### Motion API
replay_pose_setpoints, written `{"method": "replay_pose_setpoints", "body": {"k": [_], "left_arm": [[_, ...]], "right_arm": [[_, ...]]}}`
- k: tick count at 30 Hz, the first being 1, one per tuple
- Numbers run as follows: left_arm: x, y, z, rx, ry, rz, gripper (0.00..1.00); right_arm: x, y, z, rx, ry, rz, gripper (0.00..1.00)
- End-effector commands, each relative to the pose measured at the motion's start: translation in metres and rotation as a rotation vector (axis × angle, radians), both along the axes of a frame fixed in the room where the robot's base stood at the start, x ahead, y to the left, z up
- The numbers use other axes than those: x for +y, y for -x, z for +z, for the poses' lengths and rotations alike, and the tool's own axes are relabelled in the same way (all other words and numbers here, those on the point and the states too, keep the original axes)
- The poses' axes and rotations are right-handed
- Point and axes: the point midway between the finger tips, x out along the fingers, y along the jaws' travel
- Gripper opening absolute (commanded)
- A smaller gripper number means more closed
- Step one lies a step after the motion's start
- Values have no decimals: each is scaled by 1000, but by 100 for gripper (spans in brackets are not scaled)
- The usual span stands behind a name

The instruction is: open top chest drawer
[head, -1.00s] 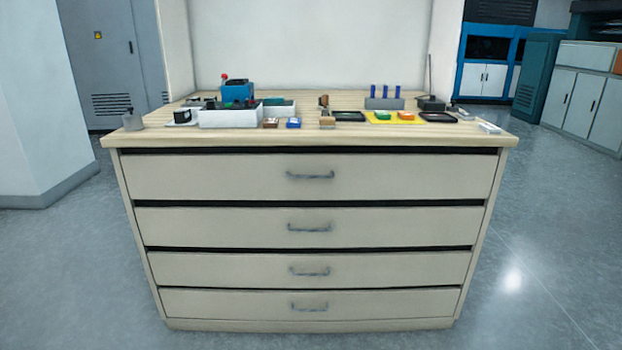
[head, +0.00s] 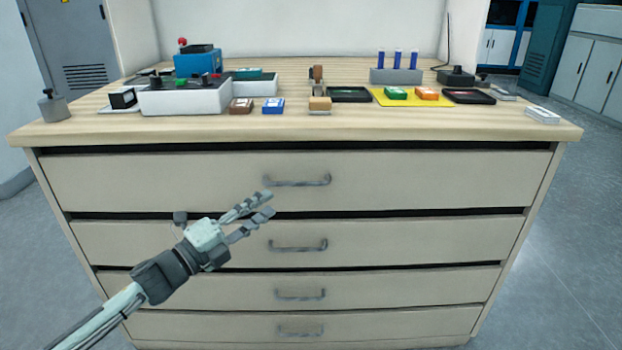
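The chest (head: 90,141) stands in front of me with several beige drawers, all closed. The top drawer (head: 420,180) has a grey bar handle (head: 297,181) at its middle. My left gripper (head: 267,203) comes in from the lower left. Its fingers are spread apart and empty, and their tips appear just below and left of the top handle. I cannot tell how far they are from the drawer front. My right gripper is not in view.
The second drawer's handle (head: 298,246) is below and right of my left gripper. The wooden top carries white bins (head: 185,100), a yellow mat (head: 412,103) and a grey block with blue pegs (head: 396,75). Open floor (head: 560,250) lies to the right.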

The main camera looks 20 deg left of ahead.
Motion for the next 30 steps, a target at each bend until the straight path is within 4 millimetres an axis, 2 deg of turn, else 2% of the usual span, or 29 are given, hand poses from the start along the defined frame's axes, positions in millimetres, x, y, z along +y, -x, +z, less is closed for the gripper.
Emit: {"method": "replay_pose_setpoints", "body": {"k": [4, 15, 20, 27, 30], "left_arm": [[-8, -11, 6, -14, -10, -12, 31], [-35, -58, 12, -10, -6, -10, 31], [-39, -66, 12, -8, -6, -8, 31], [-39, -66, 11, -7, -7, -9, 31], [-39, -66, 11, -8, -6, -8, 18]], "right_arm": [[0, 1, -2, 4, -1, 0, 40], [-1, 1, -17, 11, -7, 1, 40], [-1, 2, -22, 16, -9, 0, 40], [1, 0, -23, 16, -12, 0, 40], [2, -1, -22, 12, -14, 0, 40]]}}
